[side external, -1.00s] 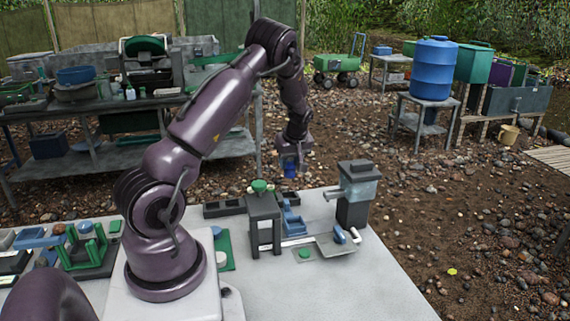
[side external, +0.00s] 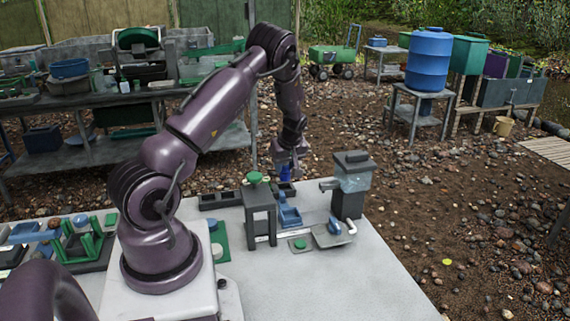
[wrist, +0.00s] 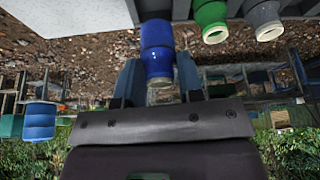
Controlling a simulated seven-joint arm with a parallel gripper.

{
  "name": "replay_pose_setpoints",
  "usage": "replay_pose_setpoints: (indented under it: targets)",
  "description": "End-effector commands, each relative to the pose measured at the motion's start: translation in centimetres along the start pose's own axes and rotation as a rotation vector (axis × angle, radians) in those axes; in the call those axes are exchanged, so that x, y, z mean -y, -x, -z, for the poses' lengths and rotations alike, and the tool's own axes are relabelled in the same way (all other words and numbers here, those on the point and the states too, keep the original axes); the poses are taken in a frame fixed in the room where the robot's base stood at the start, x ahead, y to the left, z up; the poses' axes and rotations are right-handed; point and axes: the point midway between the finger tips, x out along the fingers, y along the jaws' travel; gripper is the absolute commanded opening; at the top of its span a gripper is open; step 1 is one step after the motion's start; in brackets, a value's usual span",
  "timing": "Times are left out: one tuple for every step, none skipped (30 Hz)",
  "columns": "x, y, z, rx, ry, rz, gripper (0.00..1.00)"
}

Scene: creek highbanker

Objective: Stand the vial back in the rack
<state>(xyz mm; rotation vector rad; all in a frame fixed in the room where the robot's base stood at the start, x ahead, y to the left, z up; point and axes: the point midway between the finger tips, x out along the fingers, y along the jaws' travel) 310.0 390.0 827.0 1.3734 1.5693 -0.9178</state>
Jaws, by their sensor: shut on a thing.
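My gripper (side external: 287,170) is shut on a blue vial (wrist: 157,48). In the wrist view, the vial stands between the two fingers, its open mouth toward the picture's bottom. That view looks upside down, so the mouth faces up. The vial's far end meets a grey block (wrist: 182,9), seemingly the rack, at the top edge; whether it is seated in it or only in front of it I cannot tell. A green vial (wrist: 210,17) and a grey vial (wrist: 263,18) stand to its right at that block. In the side view the held vial (side external: 285,174) is small and partly hidden.
On the pale table (side external: 300,285), a grey stand with a green knob (side external: 257,195), a blue piece (side external: 289,213) and a dark machine (side external: 350,185) stand close by the gripper. The table's front right is clear.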

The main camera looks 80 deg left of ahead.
Motion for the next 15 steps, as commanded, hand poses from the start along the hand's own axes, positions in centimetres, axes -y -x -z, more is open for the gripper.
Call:
replay_pose_setpoints:
  targets:
    - [0.0,0.0,0.0,0.0,0.0,0.0,0.08]
    - [0.0,0.0,0.0,0.0,0.0,0.0,0.08]
    - [0.0,-0.1,0.0,0.0,0.0,0.0,0.08]
    - [0.0,-0.1,0.0,0.0,0.0,0.0,0.08]
    - [0.0,-0.1,-0.1,0.0,0.0,0.0,0.08]
    - [0.0,-0.2,-0.1,0.0,0.0,0.001,0.08]
    - [0.0,-0.3,-0.1,0.0,0.0,0.001,0.08]
    - [0.0,-0.4,-0.2,0.0,0.0,0.001,0.08]
    - [0.0,-0.6,-0.2,0.001,-0.001,0.002,0.08]
    - [0.0,-0.7,-0.3,0.001,-0.001,0.002,0.08]
    - [0.0,-0.8,-0.3,0.001,-0.001,0.002,0.08]
    - [0.0,-0.9,-0.4,0.0,-0.001,0.001,0.08]
    - [0.0,-1.0,-0.4,0.0,-0.001,0.001,0.08]
    - [0.0,-1.1,-0.4,0.0,-0.001,0.001,0.08]
    - [0.0,-1.2,-0.5,0.0,-0.001,0.0,0.08]
